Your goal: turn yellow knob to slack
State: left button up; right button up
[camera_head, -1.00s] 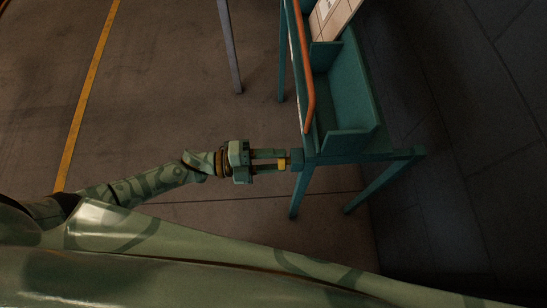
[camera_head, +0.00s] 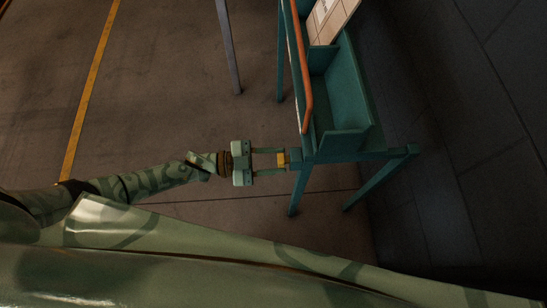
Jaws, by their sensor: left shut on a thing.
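The yellow knob (camera_head: 282,159) is small and sits at the near left end of the teal stand (camera_head: 340,157), at the end of a short teal block. My left gripper (camera_head: 286,161) reaches in from the left, with one finger on the upper side of the knob and one on the lower side. It is shut on the knob. The fingers partly cover the knob, and I see no mark that shows its setting. My right gripper is not in view.
The teal stand has a trough (camera_head: 345,95) with raised walls and an orange rail (camera_head: 302,75) along its left side. A grey post (camera_head: 228,45) stands to the left. A dark wall (camera_head: 455,120) is on the right.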

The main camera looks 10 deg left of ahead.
pick_arm(q)
jog(key=shift+f+n, duration=0.1)
jog(key=shift+n, duration=0.4)
jog(key=o, duration=1)
jog(key=v, duration=1.6)
jog(key=shift+a, duration=0.2)
